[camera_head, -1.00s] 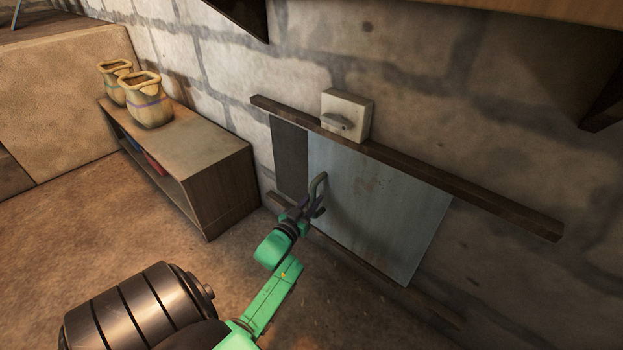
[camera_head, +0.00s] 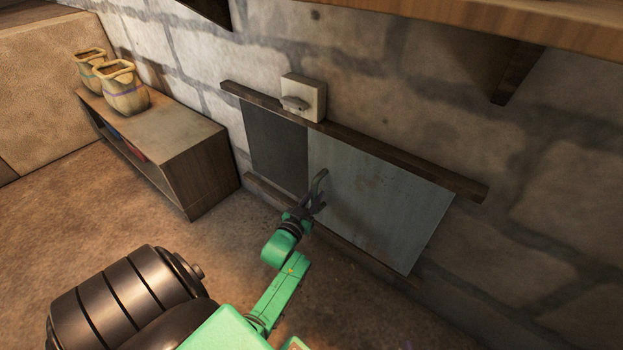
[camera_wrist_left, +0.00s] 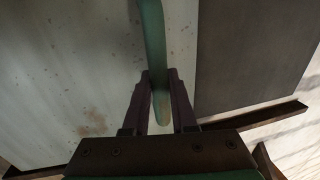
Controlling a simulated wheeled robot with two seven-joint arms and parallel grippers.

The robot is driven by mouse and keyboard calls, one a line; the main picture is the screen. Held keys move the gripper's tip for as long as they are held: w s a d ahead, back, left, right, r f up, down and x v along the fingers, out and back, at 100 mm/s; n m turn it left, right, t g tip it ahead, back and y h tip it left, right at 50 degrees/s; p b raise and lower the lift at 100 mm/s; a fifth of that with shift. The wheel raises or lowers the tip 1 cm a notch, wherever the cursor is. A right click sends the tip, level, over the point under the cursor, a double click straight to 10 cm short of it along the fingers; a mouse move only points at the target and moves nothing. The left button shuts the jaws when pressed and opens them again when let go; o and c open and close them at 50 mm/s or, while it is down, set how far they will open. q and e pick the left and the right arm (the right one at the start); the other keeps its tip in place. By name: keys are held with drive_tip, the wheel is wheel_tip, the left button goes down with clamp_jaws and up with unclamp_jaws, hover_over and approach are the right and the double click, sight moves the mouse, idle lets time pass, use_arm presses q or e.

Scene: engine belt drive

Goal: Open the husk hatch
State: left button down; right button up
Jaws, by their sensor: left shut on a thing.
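The husk hatch (camera_head: 390,205) is a pale grey metal panel set between an upper and a lower wooden rail on the stone wall. A dark opening (camera_head: 276,150) shows at its left side, so the hatch stands partly slid to the right. A bent greenish handle (camera_head: 319,182) is on the panel near its left edge. My left gripper (camera_head: 312,205) is shut on the handle. In the left wrist view the handle (camera_wrist_left: 152,40) runs down between both fingers (camera_wrist_left: 160,95), with the panel to its left and the dark area to its right. My right gripper is not in view.
A switch box (camera_head: 304,97) sits on the upper rail (camera_head: 400,158). A low wooden shelf (camera_head: 165,150) with two sacks (camera_head: 122,88) stands to the left along the wall. A wooden ledge (camera_head: 450,20) juts out at the upper right. The floor before the hatch is clear.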

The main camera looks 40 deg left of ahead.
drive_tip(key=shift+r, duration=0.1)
use_arm(q)
drive_tip(key=c, duration=0.7)
unclamp_jaws()
drive_tip(key=shift+c, duration=0.2)
drive_tip(key=p+v, duration=0.4)
drive_tip(key=v, duration=1)
drive_tip(key=shift+s+p, duration=0.3)
drive_tip(key=shift+p, duration=0.05)
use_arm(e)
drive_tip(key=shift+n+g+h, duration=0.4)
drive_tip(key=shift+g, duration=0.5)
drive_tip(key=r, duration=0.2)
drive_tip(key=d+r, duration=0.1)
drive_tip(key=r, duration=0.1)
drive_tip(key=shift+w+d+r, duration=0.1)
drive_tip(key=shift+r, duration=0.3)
